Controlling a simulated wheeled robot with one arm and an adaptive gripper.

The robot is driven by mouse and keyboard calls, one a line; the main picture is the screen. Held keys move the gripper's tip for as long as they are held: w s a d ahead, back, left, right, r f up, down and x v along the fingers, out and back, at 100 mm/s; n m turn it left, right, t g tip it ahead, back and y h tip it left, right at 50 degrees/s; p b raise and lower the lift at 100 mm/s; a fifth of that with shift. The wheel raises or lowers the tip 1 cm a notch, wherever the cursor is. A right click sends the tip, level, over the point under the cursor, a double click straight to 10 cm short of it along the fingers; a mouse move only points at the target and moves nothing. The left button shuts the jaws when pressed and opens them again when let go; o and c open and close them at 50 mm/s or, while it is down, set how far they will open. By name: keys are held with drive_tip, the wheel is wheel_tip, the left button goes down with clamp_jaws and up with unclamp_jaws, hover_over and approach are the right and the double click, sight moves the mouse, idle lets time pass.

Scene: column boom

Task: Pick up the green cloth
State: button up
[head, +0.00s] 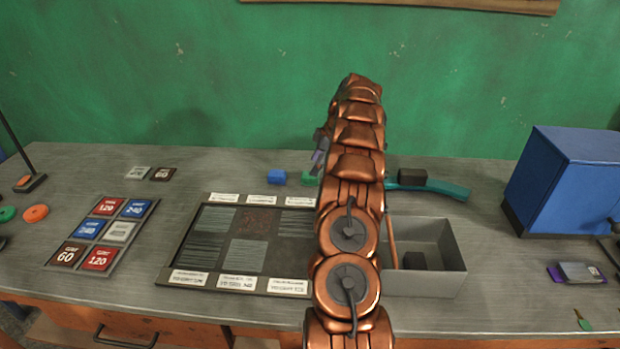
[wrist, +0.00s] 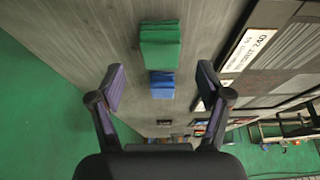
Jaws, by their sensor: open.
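The green cloth (wrist: 160,45) looks like a small folded stack lying on the grey bench top in the wrist view. In the head view only a piece of the green cloth (head: 309,178) shows, left of my arm, which hides the rest. My gripper (wrist: 161,84) is open in the wrist view, its two purple-padded fingers spread apart with nothing held between them. The green cloth lies beyond the fingertips, roughly centred between them in the picture. In the head view my gripper is mostly hidden behind my copper arm.
A blue folded block (head: 277,177) lies just left of the green cloth. A framed panel of grey pads (head: 186,252) lies in front. A teal tool (head: 440,187), a grey open bin (head: 458,262) and a blue box (head: 565,185) stand right. The green wall (head: 200,80) rises behind.

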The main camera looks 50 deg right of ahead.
sight(310, 178)
drive_tip(key=shift+p+x, duration=1.15)
drive_tip(key=shift+x, duration=1.25)
drive_tip(key=shift+a, duration=0.1)
drive_tip(key=c, duration=1.2)
drive_tip(key=shift+c, duration=0.2)
drive_tip(key=shift+r, duration=0.15)
